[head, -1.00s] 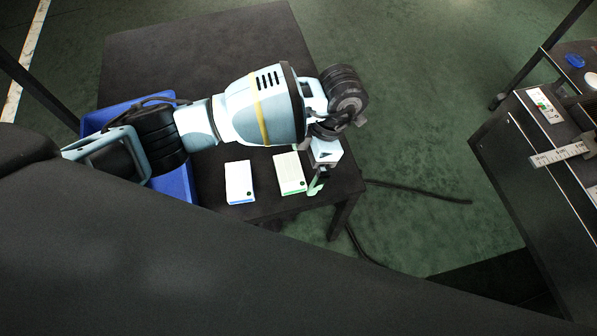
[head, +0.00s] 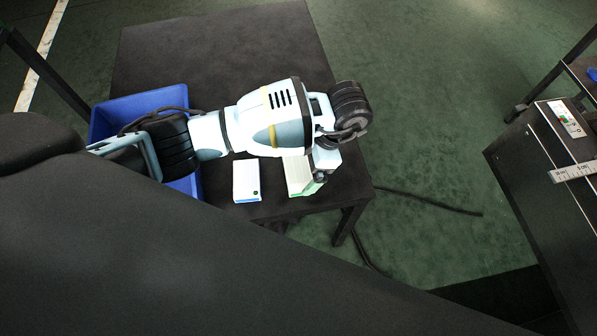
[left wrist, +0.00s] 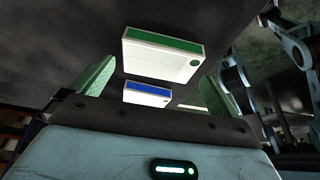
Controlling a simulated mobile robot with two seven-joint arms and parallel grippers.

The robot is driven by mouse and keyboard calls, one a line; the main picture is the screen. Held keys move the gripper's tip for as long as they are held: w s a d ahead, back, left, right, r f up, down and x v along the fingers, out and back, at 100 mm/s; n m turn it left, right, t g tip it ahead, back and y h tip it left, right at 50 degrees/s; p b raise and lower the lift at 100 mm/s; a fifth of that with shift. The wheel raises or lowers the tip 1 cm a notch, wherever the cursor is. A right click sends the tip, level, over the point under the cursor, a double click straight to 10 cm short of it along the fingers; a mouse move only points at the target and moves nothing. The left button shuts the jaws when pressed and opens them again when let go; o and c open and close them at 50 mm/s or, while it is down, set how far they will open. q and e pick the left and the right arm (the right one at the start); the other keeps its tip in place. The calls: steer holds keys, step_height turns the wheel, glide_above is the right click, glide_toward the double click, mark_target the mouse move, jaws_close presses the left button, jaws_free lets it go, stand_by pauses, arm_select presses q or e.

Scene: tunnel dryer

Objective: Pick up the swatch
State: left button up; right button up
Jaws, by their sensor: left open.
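A white flat piece with a green edge (head: 300,178) lies near the right edge of the dark table; it also shows in the left wrist view as a white box with a green side (left wrist: 163,55). A second white piece (head: 246,182) lies to its left; the white piece with a blue side (left wrist: 147,95) in the left wrist view appears to be this one. I cannot tell which is the swatch. My left gripper (head: 319,178) is over the right end of the green-edged piece, which it partly hides. Its green fingers stand apart with nothing gripped.
The dark table (head: 200,50) is bare behind my arm. A blue bin (head: 102,128) stands at its left, partly behind my arm. A black cabinet (head: 530,170) with a ruler (head: 574,171) is at the right, across green floor. A dark cable (head: 430,203) lies on the floor.

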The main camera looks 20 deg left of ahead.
mark_target(298, 174)
arm_select(q)
steer(key=shift+x, duration=1.3)
steer(key=shift+w, duration=0.1)
steer(key=shift+c, duration=0.4)
steer(key=c, duration=0.6)
steer(key=shift+c, duration=0.2)
steer(key=shift+r, duration=0.1)
